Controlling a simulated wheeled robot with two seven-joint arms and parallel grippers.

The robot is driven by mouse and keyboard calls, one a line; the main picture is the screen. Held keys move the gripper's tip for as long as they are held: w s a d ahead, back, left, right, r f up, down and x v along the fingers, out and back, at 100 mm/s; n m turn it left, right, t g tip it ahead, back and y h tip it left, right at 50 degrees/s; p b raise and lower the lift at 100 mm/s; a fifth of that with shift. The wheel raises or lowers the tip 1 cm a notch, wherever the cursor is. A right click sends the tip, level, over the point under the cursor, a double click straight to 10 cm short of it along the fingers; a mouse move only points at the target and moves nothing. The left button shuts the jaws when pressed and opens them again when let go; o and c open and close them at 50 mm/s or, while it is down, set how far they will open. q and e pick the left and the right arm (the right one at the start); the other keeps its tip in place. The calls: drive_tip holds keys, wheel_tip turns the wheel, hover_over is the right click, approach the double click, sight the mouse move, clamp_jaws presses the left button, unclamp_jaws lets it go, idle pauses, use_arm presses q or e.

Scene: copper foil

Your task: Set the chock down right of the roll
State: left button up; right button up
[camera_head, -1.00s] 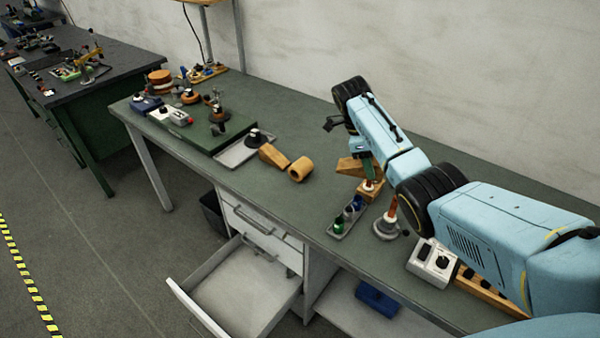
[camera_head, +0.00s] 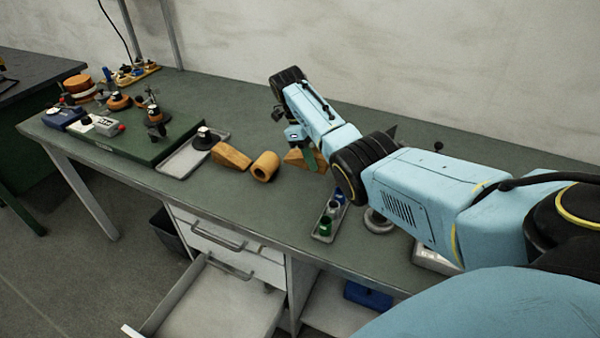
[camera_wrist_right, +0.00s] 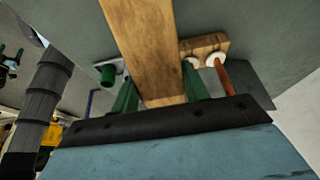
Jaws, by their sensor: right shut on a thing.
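The roll (camera_head: 265,166) is a short tan cylinder with a hole in its end, lying on the green bench top. One wooden wedge (camera_head: 230,156) lies just left of it. My right gripper (camera_head: 309,158) is right of the roll, shut on the wooden chock (camera_head: 295,159). A small gap shows between this chock and the roll. In the right wrist view the chock (camera_wrist_right: 145,45) is a long wooden block between the green fingers (camera_wrist_right: 160,92). I cannot tell whether it touches the bench. My left gripper is out of view.
A small tray of bottles (camera_head: 325,228) stands at the front edge, below my right arm. A grey tray (camera_head: 180,162) with a black-based piece lies left of the wedge. An open drawer (camera_head: 215,300) juts out below. The bench behind the roll is clear.

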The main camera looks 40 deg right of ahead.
wheel_tip(320, 180, down, 5)
drive_tip(key=shift+w+r+b, duration=0.1)
drive_tip(key=shift+r+b, duration=0.05)
drive_tip(key=shift+b, duration=0.95)
drive_tip(key=shift+f, duration=0.6)
wheel_tip(320, 180, down, 3)
drive_tip(key=shift+r+b, duration=0.15)
drive_tip(key=shift+b, duration=0.45)
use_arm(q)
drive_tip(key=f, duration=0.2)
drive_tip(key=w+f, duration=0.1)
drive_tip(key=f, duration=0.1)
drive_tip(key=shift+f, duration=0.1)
use_arm(e)
drive_tip(key=o, duration=1)
drive_tip(key=shift+o, duration=0.2)
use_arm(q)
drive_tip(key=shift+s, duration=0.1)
